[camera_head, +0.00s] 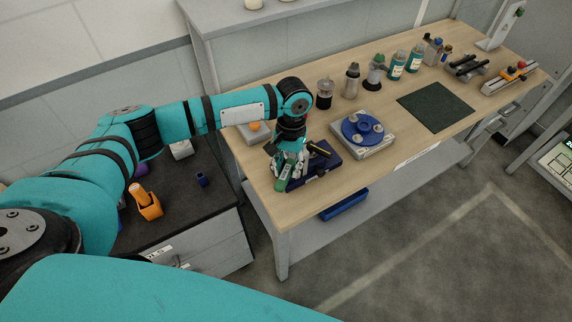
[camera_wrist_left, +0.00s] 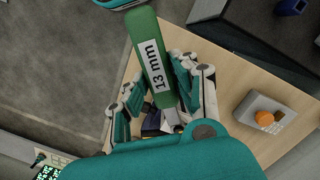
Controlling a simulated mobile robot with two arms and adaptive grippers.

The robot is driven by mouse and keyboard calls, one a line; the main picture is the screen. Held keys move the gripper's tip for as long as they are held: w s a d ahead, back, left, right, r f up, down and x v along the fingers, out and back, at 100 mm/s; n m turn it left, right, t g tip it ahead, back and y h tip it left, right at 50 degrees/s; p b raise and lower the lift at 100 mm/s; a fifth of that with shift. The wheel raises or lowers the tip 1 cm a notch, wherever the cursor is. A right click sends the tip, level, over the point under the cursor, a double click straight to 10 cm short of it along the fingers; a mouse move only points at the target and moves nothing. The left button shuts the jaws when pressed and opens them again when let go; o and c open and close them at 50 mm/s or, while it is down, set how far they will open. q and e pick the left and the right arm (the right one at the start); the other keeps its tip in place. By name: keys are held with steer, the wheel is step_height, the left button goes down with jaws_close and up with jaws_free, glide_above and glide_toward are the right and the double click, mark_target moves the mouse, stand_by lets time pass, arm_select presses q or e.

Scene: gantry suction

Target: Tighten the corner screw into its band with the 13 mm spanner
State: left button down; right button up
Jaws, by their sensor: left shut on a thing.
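The spanner has a green handle with a white "13 mm" label; in the wrist view the handle (camera_wrist_left: 148,33) points up and slightly left. My left gripper (camera_wrist_left: 160,98) is shut on this 13 mm spanner, a finger on each side of the handle. In the head view my left gripper (camera_head: 289,164) is low at the bench's near left end, with the green spanner handle (camera_head: 285,181) beside a dark blue case (camera_head: 326,163). The spanner's jaw end is mostly hidden by my gripper. I cannot make out the corner screw. My right gripper is not in view.
On the wooden bench (camera_head: 405,144), a blue disc (camera_head: 362,129) sits on a grey base. An orange button (camera_head: 254,126) is behind my wrist. Bottles (camera_head: 397,65) stand along the back, near a dark mat (camera_head: 435,107). A dark-topped cabinet (camera_head: 185,218) stands left.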

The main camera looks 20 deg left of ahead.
mark_target(281, 181)
arm_select(q)
steer(key=shift+r, duration=0.15)
stand_by(0.3)
steer(key=shift+r, duration=3)
steer(key=s+f+b, duration=0.1)
steer(key=s+b, duration=0.1)
steer(key=b, duration=0.1)
steer(key=s+f+b, duration=0.2)
steer(key=b, duration=0.2)
steer(key=shift+s+f+b, duration=0.15)
steer(key=shift+f+b, duration=0.05)
steer(key=shift+b, duration=0.1)
steer(key=s+a+f+b, duration=0.1)
steer(key=s+f+b, duration=0.1)
steer(key=s+b, duration=0.5)
steer(key=shift+s+f, duration=0.35)
steer(key=shift+s, duration=0.35)
